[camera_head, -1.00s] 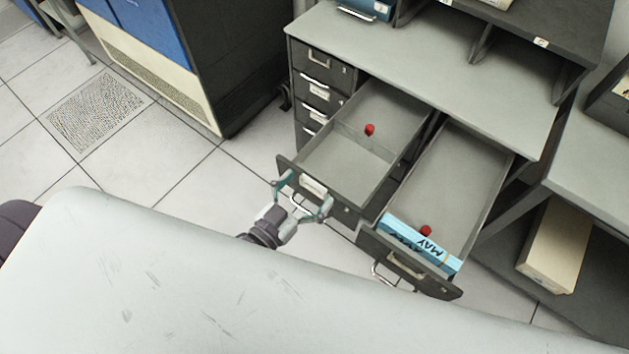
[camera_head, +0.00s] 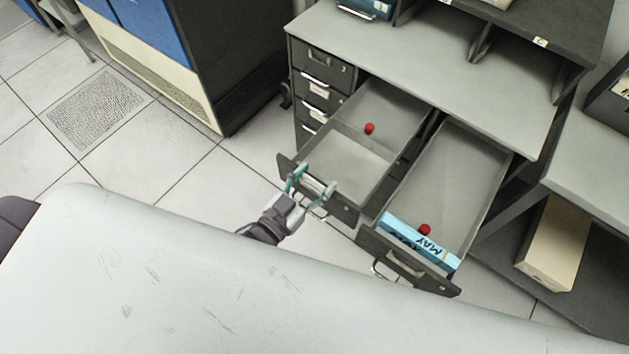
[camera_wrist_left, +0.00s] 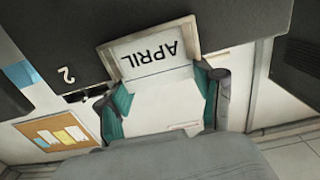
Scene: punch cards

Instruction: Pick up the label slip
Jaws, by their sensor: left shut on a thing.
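The label slip (camera_wrist_left: 152,58) is white and reads APRIL, upside down in the left wrist view. It shows in a metal label holder (camera_wrist_left: 104,62) on the dark front of the left open drawer (camera_head: 345,211). My left gripper (camera_head: 314,181) is at this drawer front in the head view. In the left wrist view its two teal-padded fingers (camera_wrist_left: 166,98) stand either side of a pale area just below the lettering, shut on the slip. How much of the slip is still inside the holder is hard to tell. My right gripper is not in view.
The right open drawer (camera_head: 480,190) holds a blue MAY box (camera_head: 420,243). Red knobs (camera_head: 369,129) show in both drawers. A pale table (camera_head: 150,270) fills the foreground. A blue and cream cabinet (camera_head: 160,70) stands left, with free floor between.

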